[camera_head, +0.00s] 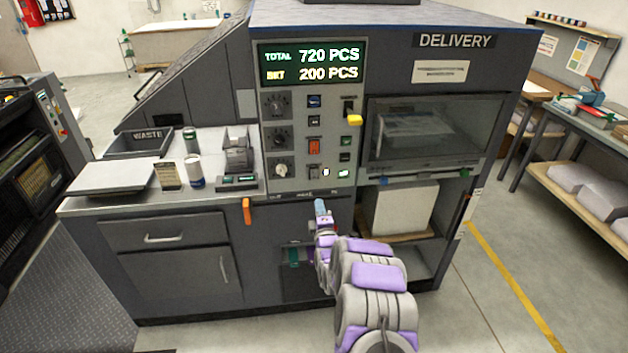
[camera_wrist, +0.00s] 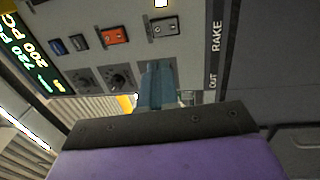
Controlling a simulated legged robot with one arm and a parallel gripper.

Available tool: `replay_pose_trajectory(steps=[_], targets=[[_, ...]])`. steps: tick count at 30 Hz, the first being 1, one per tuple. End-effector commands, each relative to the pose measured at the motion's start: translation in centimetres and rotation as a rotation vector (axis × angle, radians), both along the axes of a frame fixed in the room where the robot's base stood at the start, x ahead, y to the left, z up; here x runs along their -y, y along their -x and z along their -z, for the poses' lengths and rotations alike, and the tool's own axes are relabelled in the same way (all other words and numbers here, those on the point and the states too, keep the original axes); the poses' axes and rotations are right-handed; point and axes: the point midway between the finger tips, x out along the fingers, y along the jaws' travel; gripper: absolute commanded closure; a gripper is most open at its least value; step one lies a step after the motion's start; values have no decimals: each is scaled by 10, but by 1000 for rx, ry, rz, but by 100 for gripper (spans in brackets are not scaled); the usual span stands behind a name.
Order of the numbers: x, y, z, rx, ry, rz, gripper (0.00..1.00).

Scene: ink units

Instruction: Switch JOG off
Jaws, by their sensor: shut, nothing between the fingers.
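The control panel (camera_head: 299,183) carries several switches and knobs, but no JOG label is readable. In its switch column are a blue rocker (camera_head: 314,101), a dark rocker (camera_head: 314,120), an orange-red rocker (camera_head: 314,146) and a lit white one (camera_head: 326,172). My gripper (camera_head: 320,207) is shut and empty, just below the panel's lower edge. In the wrist view its teal fingers (camera_wrist: 157,88) overlap the panel near the knobs; contact cannot be told.
A yellow-tipped lever (camera_head: 354,120) stands out right of the switches. An orange handle (camera_head: 247,211) hangs below the counter. The delivery window (camera_head: 433,130) is at right. A "RAKE OUT" label (camera_wrist: 215,55) shows beside the fingers.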

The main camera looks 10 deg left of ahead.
Motion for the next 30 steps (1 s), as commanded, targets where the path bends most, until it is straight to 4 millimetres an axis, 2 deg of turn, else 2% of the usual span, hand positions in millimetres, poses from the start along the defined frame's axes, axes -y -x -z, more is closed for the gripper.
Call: replay_pose_trajectory(steps=[8, 30], targets=[[-4, -13, 1, -2, 1, -1, 100], [-24, -85, -8, 1, 2, -1, 100]])
